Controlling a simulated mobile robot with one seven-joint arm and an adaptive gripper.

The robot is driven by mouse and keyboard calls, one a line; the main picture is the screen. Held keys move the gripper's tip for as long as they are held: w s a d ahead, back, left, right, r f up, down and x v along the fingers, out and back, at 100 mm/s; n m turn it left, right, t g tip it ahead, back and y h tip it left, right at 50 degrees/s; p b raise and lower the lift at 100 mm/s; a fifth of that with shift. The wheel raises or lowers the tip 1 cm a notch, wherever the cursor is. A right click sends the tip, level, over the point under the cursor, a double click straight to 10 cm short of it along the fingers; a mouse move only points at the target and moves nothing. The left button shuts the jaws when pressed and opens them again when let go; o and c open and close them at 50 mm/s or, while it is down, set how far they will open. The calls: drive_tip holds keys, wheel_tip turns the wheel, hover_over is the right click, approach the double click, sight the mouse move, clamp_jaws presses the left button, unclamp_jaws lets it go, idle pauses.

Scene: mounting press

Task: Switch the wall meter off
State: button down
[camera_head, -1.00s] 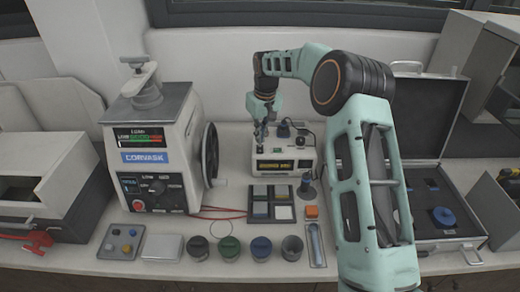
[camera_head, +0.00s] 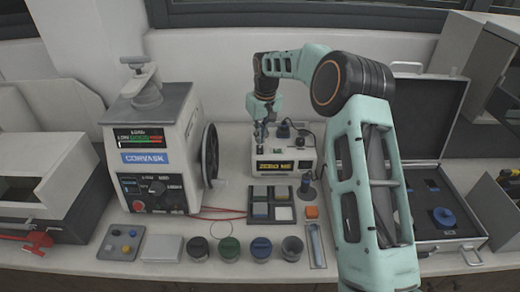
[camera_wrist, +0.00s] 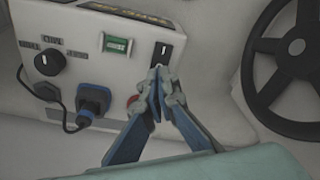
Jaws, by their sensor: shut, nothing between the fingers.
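A red round part is partly hidden behind my fingers. My gripper (camera_head: 262,130) is above the meter's left part. In the wrist view its closed, empty fingertips (camera_wrist: 158,82) are just below the black switch; whether they touch it I cannot tell.
The mounting press (camera_head: 150,150) with its black handwheel (camera_head: 209,155) stands close left of the meter. A dark tray of square pieces (camera_head: 271,205) lies in front. Several cups line the front edge. An open case (camera_head: 440,215) is at the right.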

sight(260, 147)
drive_tip(key=shift+f+b, duration=0.6)
drive_tip(key=shift+f, duration=0.5)
idle(0.5)
drive_tip(key=shift+r+p, duration=2.45)
drive_tip(key=shift+r, duration=1.15)
